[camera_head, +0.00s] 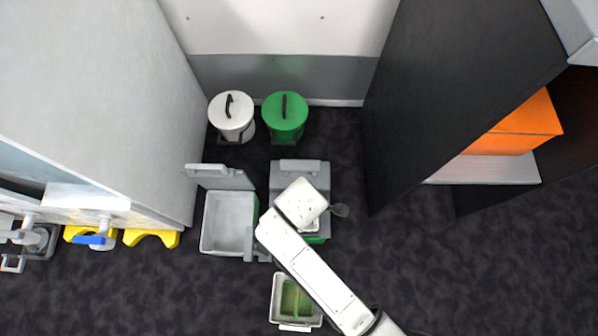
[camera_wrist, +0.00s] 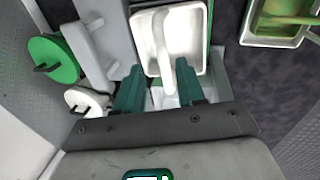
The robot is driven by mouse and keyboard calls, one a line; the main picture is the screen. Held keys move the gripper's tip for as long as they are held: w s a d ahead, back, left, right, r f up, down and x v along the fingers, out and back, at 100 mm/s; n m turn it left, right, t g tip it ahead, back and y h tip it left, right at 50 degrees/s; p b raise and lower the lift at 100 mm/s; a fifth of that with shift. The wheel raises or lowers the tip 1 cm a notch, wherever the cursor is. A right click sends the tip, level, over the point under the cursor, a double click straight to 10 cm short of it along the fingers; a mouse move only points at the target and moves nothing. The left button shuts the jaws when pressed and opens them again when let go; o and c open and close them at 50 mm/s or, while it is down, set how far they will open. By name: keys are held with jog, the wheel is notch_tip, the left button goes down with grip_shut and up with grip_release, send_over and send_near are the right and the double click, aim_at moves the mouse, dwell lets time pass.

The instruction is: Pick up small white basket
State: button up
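The small white basket (camera_wrist: 178,39) is a shallow white tray with a white bar across it, at top middle of the wrist view. In the head view only a white sliver (camera_head: 312,226), apparently of it, shows beneath my arm, over a grey and green unit (camera_head: 300,172). My gripper (camera_wrist: 158,72) is open, its two teal fingers apart and pointing toward the basket's near edge. The fingertips overlap that edge in the picture; I cannot tell whether they touch it. Nothing appears held. In the head view my arm's end hides the fingers.
A grey open bin (camera_head: 226,222) stands left of the unit. A white tray with green contents (camera_head: 292,300) lies in front. White (camera_head: 231,110) and green (camera_head: 285,112) lidded buckets stand behind. A dark cabinet (camera_head: 440,90) is right; floor between is clear.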

jog(key=b+x, duration=0.1)
jog(key=x, duration=0.1)
jog(key=b+x, duration=0.2)
jog(key=shift+s+d+f, duration=0.1)
jog(key=shift+s+f, duration=0.05)
jog(key=shift+f, duration=0.25)
jog(key=shift+c, duration=0.5)
grip_shut()
